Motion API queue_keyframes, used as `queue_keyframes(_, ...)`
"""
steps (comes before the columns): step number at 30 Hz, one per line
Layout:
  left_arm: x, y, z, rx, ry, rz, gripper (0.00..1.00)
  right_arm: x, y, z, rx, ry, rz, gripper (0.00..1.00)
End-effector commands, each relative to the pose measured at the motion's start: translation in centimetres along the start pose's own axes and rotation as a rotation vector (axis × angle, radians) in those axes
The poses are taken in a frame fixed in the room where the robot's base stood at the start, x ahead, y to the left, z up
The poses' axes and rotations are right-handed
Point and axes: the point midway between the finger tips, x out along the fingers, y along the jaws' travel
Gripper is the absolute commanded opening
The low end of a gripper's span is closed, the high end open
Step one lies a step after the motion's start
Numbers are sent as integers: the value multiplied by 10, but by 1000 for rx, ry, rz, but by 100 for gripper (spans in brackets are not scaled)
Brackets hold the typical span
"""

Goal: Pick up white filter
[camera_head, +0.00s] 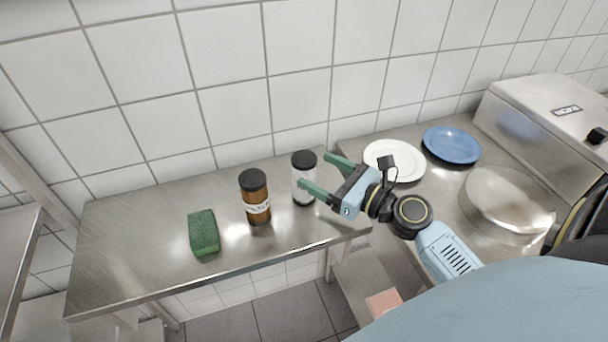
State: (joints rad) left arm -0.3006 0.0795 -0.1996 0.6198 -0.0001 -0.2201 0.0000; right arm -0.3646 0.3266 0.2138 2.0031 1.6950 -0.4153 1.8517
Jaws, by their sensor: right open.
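A white-bodied cylinder with a black lid (304,165), the best match for the white filter, stands upright on the steel table. My right gripper (314,170) comes in from the right, its green fingers open and pointing at the cylinder. The nearer finger crosses in front of the cylinder's body and hides part of it. The farther fingertip is just right of the black lid. I cannot tell whether either finger touches it. Nothing shows held between the fingers. My left gripper is not in view.
A brown bottle with a black lid (256,198) stands left of the cylinder, with a green sponge (204,232) farther left. A white plate (408,160) and a blue plate (452,145) lie at the right. The steel table (130,240) is clear at its left; a tiled wall stands behind.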

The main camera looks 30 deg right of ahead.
Motion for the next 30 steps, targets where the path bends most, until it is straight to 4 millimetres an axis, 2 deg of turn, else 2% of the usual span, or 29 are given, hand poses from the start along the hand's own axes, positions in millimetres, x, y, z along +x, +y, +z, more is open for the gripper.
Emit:
queue_keyframes(3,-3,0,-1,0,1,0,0,13,0,1,0,0,0,75)
queue_keyframes(8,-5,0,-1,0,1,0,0,23,0,0,-1,0,0,75)
queue_keyframes(18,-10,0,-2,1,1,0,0,66,-1,-2,-1,0,1,75)
queue_keyframes(26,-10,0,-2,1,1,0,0,70,-1,-3,-1,1,1,75)
queue_keyframes(27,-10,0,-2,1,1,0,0,70,-1,-3,-1,1,1,74)
queue_keyframes(30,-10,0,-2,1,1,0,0,70,-1,-3,-1,1,1,61)
